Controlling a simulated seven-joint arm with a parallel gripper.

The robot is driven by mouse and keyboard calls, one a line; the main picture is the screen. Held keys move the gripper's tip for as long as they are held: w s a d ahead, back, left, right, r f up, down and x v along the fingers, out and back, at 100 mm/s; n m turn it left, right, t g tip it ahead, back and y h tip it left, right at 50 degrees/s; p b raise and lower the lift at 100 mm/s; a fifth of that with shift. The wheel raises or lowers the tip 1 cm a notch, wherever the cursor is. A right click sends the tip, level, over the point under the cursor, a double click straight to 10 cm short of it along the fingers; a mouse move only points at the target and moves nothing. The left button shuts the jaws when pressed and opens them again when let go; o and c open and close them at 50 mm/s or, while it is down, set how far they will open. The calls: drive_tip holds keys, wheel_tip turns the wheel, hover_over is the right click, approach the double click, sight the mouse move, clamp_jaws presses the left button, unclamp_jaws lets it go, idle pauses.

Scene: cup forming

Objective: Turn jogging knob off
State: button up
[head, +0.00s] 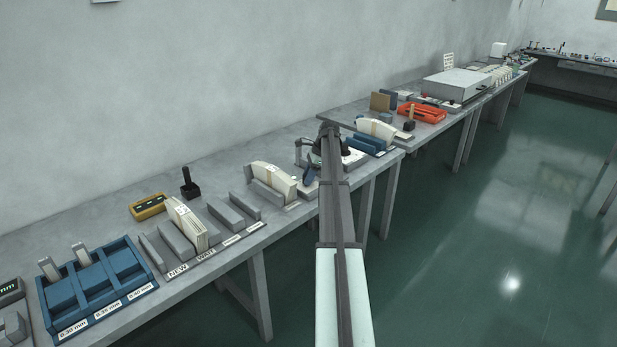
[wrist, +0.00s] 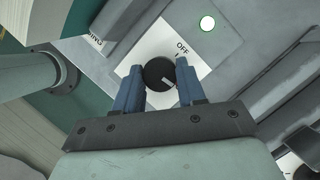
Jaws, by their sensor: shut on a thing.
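The jogging knob (wrist: 158,73) is a round black dial with a white pointer mark, on a white label plate (wrist: 150,42) in the wrist view. The word OFF is printed above the knob; the pointer mark slants to the lower right, away from OFF.
A lit round green-white light (wrist: 207,23) is on the grey panel, right of the knob. A grey cylinder (wrist: 25,75) stands at the left of the wrist view. In the head view, paper stacks (head: 274,178) and blue trays (head: 372,143) stand close to the arm on both sides.

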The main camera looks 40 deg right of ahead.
drive_tip(key=n, duration=0.2)
drive_tip(key=n+g, duration=0.1)
drive_tip(key=n, duration=0.1)
drive_tip(key=n+g+y, duration=0.1)
drive_tip(key=n, duration=0.1)
drive_tip(key=shift+w+d, duration=0.15)
drive_tip(key=shift+w, duration=0.1)
drive_tip(key=n+g, duration=0.1)
drive_tip(key=n, duration=0.2)
drive_tip(key=n+g, duration=0.1)
drive_tip(key=n, duration=0.1)
drive_tip(key=shift+n+h, duration=0.3)
drive_tip(key=shift+n, duration=0.1)
drive_tip(key=shift+g, duration=0.3)
drive_tip(key=o, duration=1.1)
drive_tip(key=shift+c, duration=0.2)
drive_tip(key=shift+w+r, duration=0.1)
drive_tip(key=shift+w+d+r, duration=0.1)
drive_tip(key=shift+r, duration=0.35)
drive_tip(key=shift+v, duration=1.05)
drive_tip(key=w+d, duration=0.1)
drive_tip(key=d, duration=0.2)
drive_tip(key=w+d, duration=0.2)
drive_tip(key=d, duration=0.2)
drive_tip(key=w+d, duration=0.1)
drive_tip(key=d, duration=0.3)
drive_tip(key=shift+w+f, duration=0.1)
drive_tip(key=shift+w, duration=0.2)
